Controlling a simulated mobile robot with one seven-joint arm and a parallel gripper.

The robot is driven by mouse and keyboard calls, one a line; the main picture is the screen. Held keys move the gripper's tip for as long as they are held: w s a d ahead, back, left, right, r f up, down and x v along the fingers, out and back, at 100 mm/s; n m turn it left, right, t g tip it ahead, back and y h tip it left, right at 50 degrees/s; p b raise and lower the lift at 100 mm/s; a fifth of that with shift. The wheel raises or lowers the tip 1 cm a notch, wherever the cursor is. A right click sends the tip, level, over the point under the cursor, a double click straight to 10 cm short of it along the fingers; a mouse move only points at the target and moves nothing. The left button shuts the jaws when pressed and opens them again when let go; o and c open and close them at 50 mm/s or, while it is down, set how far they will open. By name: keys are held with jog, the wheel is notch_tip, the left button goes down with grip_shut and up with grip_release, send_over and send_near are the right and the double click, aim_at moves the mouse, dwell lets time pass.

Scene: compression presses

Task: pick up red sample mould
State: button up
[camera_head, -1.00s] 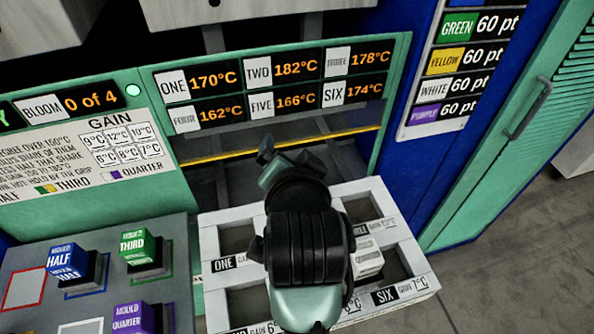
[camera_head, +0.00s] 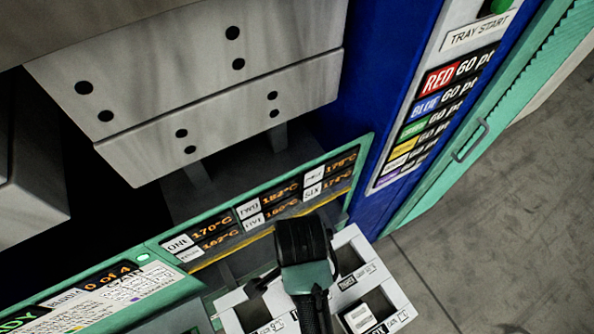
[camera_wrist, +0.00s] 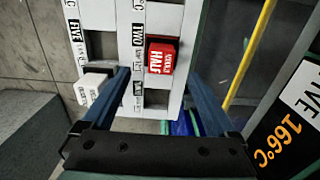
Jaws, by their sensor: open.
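The red sample mould (camera_wrist: 162,60), with a white "MOULD HALF" label, sits in a white tray (camera_wrist: 112,42) in the wrist view, beside the TWO label. My gripper (camera_wrist: 157,64) is open and empty. Its two blue fingers point toward the mould and appear on either side of it in the picture. I cannot tell how far the fingertips are from it. In the head view my arm covers part of the tray (camera_head: 374,270), and the red mould is hidden there.
A white mould (camera_wrist: 92,86) sits in another compartment of the tray, close to the left finger in the wrist view. The press blocks (camera_head: 225,90) hang above the green display panel (camera_head: 345,160) behind the tray. A yellow bar (camera_wrist: 248,60) runs alongside. Open floor (camera_head: 490,230) lies to the right.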

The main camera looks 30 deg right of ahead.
notch_tip(320, 180, down, 6)
jog(key=shift+s+r, duration=0.15)
jog(key=shift+w+d+f+p, duration=0.1)
jog(key=shift+d+f+p, duration=0.1)
jog(key=shift+f, duration=0.75)
jog(key=shift+w+d+f+p, duration=0.1)
jog(key=shift+f+p, duration=0.15)
jog(key=shift+f, duration=0.65)
jog(key=shift+w+d+f+p, duration=0.1)
jog(key=shift+f+p, duration=0.1)
jog(key=shift+f, duration=0.75)
grip_shut()
jog(key=shift+r, duration=0.1)
